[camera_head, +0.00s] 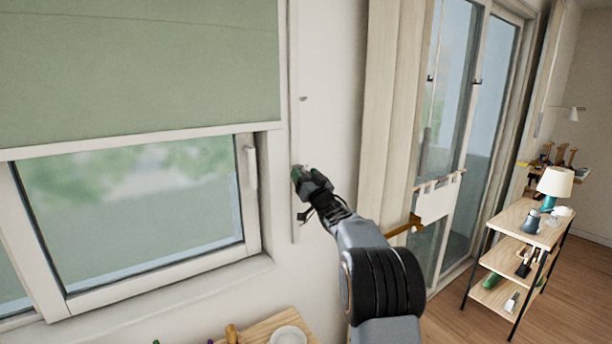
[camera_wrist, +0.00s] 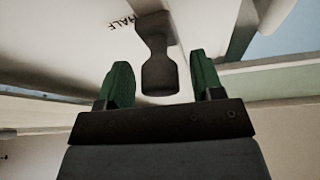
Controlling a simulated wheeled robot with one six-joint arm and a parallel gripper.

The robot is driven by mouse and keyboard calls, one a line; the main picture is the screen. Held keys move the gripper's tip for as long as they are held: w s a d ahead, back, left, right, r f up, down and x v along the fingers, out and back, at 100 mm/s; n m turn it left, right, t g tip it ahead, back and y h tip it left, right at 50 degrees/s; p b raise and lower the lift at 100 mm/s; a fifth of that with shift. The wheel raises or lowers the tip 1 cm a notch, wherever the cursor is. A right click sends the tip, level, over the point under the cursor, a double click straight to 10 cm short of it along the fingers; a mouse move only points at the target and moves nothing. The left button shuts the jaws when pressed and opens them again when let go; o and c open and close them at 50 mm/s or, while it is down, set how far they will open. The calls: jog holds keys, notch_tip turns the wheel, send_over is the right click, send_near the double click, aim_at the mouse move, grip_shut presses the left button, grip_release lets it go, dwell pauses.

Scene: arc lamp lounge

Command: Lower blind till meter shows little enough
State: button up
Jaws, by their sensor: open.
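The green blind (camera_head: 140,65) covers the upper part of the window (camera_head: 135,215), and its pale bottom bar (camera_head: 140,140) hangs across the glass. A narrow vertical rail (camera_head: 294,110) runs down the wall just right of the window. My gripper (camera_head: 299,175) is at the lower part of this rail. In the wrist view, my gripper (camera_wrist: 158,72) is open, with a dark slider handle (camera_wrist: 160,72) between its green fingers. Gaps show on both sides of the handle. The label HALF (camera_wrist: 125,22) is upside down on the pale surface beside it. I cannot make out a meter.
A window handle (camera_head: 251,167) sticks out left of my gripper. A wooden tray (camera_head: 262,328) with a white bowl (camera_head: 289,336) is below. A glass door (camera_head: 485,120) is right, and a shelf cart (camera_head: 515,245) with a lamp (camera_head: 554,183) stands on the floor.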

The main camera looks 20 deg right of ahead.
grip_shut()
notch_tip(320, 180, down, 11)
jog(key=b, duration=1.1)
jog(key=shift+f, duration=0.2)
grip_release()
jog(key=shift+r, duration=0.1)
jog(key=b+v, duration=0.4)
jog(key=v, duration=1)
